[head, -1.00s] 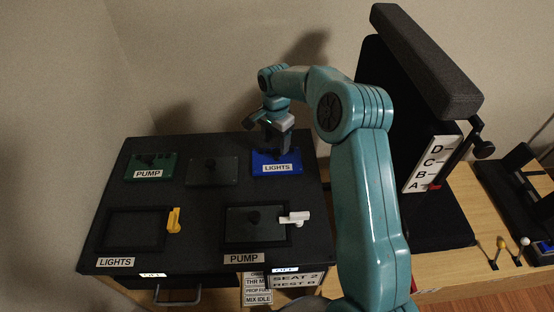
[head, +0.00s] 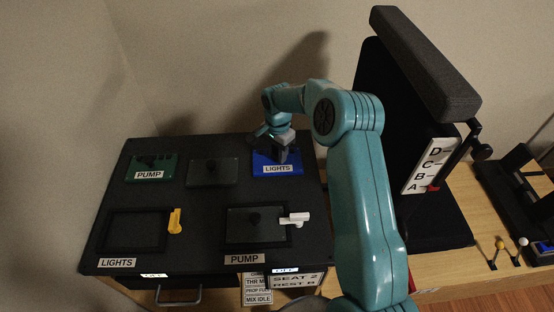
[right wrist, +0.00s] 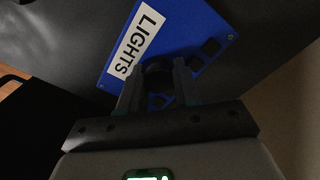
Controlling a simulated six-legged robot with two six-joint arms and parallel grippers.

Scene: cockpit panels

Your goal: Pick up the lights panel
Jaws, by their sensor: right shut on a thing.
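The blue lights panel (head: 264,168), with a white LIGHTS label on its front edge, lies at the back right of the black console top. It also shows in the right wrist view (right wrist: 185,30), where two dark square switches sit near one corner. My right gripper (head: 280,155) reaches down onto the panel from above. In the right wrist view its two fingers (right wrist: 160,80) are closed around a dark round knob (right wrist: 157,70) on the panel. The panel appears to rest on the console; any gap is too small to tell. My left gripper is not in view.
A green PUMP panel (head: 150,168) and a dark plain panel (head: 212,172) lie to the left. In front are an empty LIGHTS frame (head: 137,213) with a yellow latch (head: 176,220), and a PUMP frame holding a dark panel (head: 243,222) with a white latch (head: 296,219). A black seat stands right.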

